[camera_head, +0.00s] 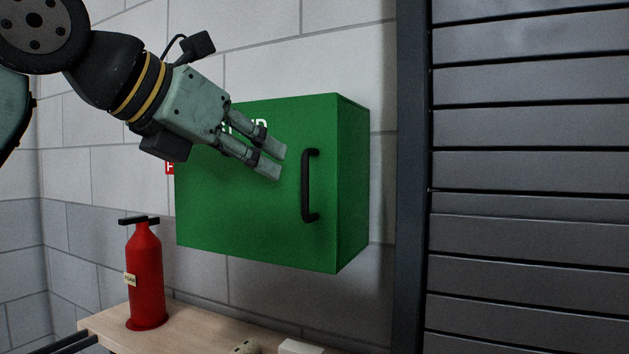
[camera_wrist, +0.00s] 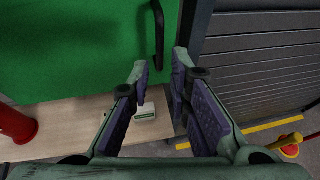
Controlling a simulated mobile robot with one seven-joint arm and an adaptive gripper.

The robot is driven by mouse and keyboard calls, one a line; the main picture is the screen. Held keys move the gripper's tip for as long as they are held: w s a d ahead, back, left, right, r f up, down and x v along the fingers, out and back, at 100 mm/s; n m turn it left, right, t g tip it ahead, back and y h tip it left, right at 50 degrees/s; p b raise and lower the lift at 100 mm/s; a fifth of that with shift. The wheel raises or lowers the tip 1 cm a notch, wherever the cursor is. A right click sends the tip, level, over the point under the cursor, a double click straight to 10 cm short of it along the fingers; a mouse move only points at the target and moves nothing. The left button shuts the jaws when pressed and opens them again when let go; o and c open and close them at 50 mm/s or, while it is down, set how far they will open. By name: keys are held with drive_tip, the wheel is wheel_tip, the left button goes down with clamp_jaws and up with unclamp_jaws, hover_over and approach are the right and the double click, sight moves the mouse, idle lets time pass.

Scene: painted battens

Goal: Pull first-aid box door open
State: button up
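The green first-aid box (camera_head: 256,220) is fixed to the block wall, and its front door looks closed. A black vertical bar handle (camera_head: 306,186) sits near the right edge of the door. My gripper (camera_head: 279,163) is in front of the door, just left of the handle, and covers part of the white lettering. Its two fingers are apart with nothing between the pads. In the wrist view the handle (camera_wrist: 159,35) shows beyond the gap between the fingertips (camera_wrist: 160,65), with the green door (camera_wrist: 75,45) to the left.
A wooden bench (camera_head: 195,330) stands below the box. A dark slatted shutter (camera_head: 530,170) with a frame stands to the right.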

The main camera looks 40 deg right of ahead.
sight(303, 182)
drive_tip(key=p+x, duration=0.1)
drive_tip(key=x, duration=0.9)
drive_tip(key=shift+d+f, duration=0.1)
drive_tip(key=shift+d, duration=0.1)
drive_tip(key=shift+c, duration=0.2)
clamp_jaws()
